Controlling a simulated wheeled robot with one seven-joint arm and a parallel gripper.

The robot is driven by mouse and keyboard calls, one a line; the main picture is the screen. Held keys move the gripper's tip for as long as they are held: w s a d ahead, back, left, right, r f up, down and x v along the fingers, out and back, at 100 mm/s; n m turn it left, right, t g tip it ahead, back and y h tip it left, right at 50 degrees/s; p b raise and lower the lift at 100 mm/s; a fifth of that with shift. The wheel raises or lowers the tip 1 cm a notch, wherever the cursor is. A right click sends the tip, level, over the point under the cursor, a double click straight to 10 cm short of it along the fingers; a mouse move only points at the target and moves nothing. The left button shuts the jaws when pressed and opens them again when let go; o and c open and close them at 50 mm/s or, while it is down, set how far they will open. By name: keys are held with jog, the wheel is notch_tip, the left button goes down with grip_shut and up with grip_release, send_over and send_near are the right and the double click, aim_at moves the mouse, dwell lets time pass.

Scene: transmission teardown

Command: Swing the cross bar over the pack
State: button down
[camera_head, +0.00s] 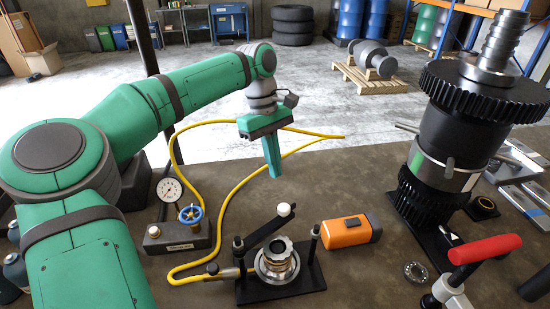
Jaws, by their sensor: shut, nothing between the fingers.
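The black cross bar (265,231) runs from the left post (239,252) of a small press fixture toward the back right. Its free end carries a white knob (284,209). The bar lies behind the pack, not across it. The pack (277,259), a stack of metal rings, stands between the left post and the right post (314,244) on a black base plate (285,293). My gripper (275,174) is shut and empty, with its green fingers pointing down. It appears above and behind the white knob, apart from it.
A yellow hose (220,212) loops behind and left of the fixture from a gauge block (178,235). An orange box-shaped tool (350,231) lies to the right. A red-handled clamp (484,249) and a tall black gear assembly (447,150) stand farther right.

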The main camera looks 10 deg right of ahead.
jog(key=s+d+f, duration=0.2)
jog(key=s+f, duration=0.2)
jog(key=f, duration=0.1)
jog(key=shift+s+d+f, duration=0.2)
jog(key=shift+s+d, duration=0.1)
jog(key=shift+s+d, duration=0.1)
jog(key=s+d+m+y, duration=0.1)
jog(key=s+d+m, duration=0.3)
jog(key=s, duration=0.5)
jog(key=shift+d+m, duration=0.2)
jog(key=shift+m, duration=1.1)
jog(key=shift+s, duration=0.1)
jog(key=shift+g+y, duration=0.3)
